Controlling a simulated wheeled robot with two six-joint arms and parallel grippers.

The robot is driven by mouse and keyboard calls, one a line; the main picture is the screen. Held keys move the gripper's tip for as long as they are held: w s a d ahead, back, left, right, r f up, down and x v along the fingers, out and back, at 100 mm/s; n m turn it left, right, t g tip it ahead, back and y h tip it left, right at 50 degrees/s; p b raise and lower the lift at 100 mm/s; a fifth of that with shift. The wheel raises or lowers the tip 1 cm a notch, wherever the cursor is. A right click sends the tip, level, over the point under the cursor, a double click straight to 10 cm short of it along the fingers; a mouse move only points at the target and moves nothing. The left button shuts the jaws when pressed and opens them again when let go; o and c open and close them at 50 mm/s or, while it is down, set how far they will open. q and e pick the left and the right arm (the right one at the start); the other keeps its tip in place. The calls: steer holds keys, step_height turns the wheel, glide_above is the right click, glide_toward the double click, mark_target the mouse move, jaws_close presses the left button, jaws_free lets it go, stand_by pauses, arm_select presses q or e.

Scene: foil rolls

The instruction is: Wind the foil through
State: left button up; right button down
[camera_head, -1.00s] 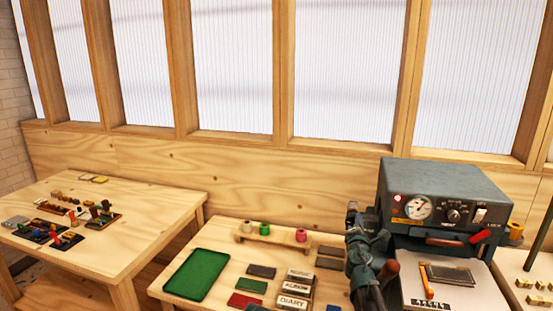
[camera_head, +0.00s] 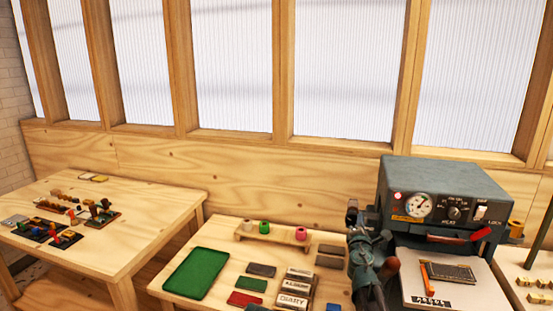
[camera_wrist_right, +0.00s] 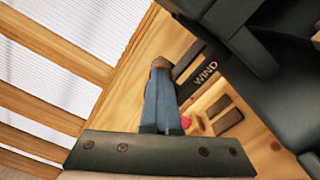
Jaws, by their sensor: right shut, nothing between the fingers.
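The grey foil press (camera_head: 440,190) stands at the right with a gauge, a knob and a red-tipped lever (camera_head: 481,234). A gold foil roll (camera_head: 516,228) sits at its right side. My right gripper (camera_head: 353,208) is at the press's left side, shut and empty. In the wrist view its fingers (camera_wrist_right: 158,75) are together beside a dark part marked WIND (camera_wrist_right: 205,73); whether they touch it I cannot tell. White (camera_head: 247,226), green (camera_head: 264,227) and pink (camera_head: 300,233) rolls stand on a wooden rack (camera_head: 280,236). My left gripper is out of view.
A green tray (camera_head: 196,273), coloured blocks and lettered pieces (camera_head: 294,301) lie left of the press. A dark plate (camera_head: 452,273) with an orange strip rests on the press's pale bed (camera_head: 485,295). A second table (camera_head: 130,240) at the left holds small tools.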

steer(key=shift+s+d+f+b, duration=0.1)
steer(key=shift+d+f+b, duration=0.15)
steer(key=shift+f+b, duration=0.4)
steer(key=shift+s+d, duration=0.1)
steer(key=shift+d, duration=0.3)
